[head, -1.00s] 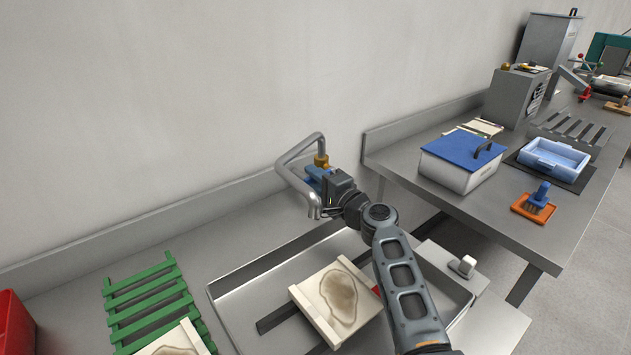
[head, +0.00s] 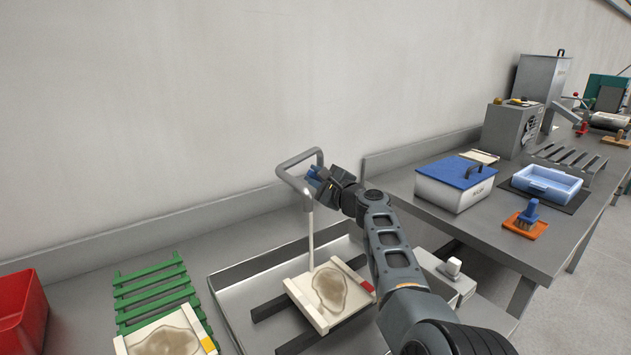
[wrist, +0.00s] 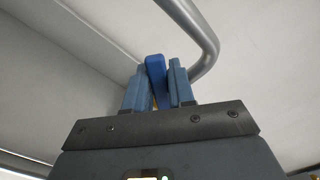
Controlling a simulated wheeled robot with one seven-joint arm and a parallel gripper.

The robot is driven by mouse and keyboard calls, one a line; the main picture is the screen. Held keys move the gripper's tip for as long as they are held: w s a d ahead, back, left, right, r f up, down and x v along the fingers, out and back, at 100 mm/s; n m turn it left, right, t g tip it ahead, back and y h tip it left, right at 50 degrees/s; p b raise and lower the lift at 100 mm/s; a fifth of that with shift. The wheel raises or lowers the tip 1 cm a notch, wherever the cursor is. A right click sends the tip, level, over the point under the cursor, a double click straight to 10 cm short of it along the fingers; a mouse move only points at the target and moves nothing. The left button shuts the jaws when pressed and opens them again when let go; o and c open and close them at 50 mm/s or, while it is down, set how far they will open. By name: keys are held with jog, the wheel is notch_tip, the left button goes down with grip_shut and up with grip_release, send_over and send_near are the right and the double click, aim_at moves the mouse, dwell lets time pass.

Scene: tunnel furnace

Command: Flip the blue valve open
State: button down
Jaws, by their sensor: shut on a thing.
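The blue valve handle (wrist: 155,68) stands between the two fingers of my gripper (wrist: 157,84) in the wrist view, and my gripper is shut on it. In the head view, my gripper (head: 319,178) is beside the grey bent pipe (head: 297,161) near the wall, where only a little blue shows. The valve's body is mostly hidden behind my gripper. A pale stream (head: 311,240) runs straight down from the pipe's spout towards a cream block (head: 303,289) in the sink.
The metal sink (head: 228,295) holds dark bars under the cream block. A green rack (head: 150,280) and a red bin (head: 22,305) stand at left. On the right bench are a blue-lidded box (head: 450,195) and a light-blue tray (head: 546,184).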

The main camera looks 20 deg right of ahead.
jog(key=shift+w+d+r+m+p, duration=0.1)
jog(key=shift+d+r+m+p, duration=0.25)
jog(key=shift+m, duration=0.65)
jog(key=c, duration=1)
grip_release()
jog(key=shift+c, duration=0.2)
jog(key=p+v, duration=0.1)
jog(key=v, duration=0.6)
jog(key=shift+s, duration=0.35)
jog(key=shift+d, duration=0.1)
